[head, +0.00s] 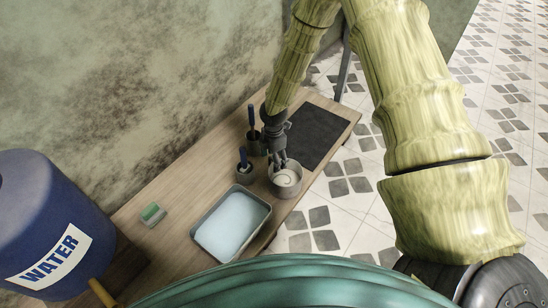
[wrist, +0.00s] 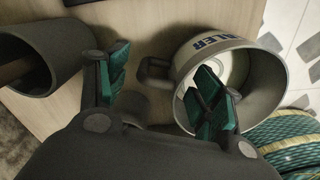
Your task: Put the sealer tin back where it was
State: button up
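The sealer tin (head: 286,184) is a grey round tin with pale contents, upright near the front edge of the wooden table. In the wrist view the tin (wrist: 262,88) shows part of its blue lettering, "LER", and a small dark handle (wrist: 155,80) on its side. My gripper (head: 279,161) is at the tin's rim in the head view. In the wrist view my gripper (wrist: 160,70) is open, with the handle and near wall between its fingers. The right finger overlaps the tin's mouth; the left is outside. I cannot tell whether either finger touches the tin.
A dark mat (head: 318,132) lies bare at the table's far end. Two cups with blue-handled tools, a nearer cup (head: 245,175) and a farther one (head: 253,148), stand left of the tin. A tray (head: 233,256) of pale liquid, a green sponge (head: 152,213) and a blue WATER barrel (head: 45,215) are nearer.

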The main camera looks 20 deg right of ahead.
notch_tip(320, 180, up, 12)
jog(key=p, duration=0.4)
jog(key=shift+p, duration=0.4)
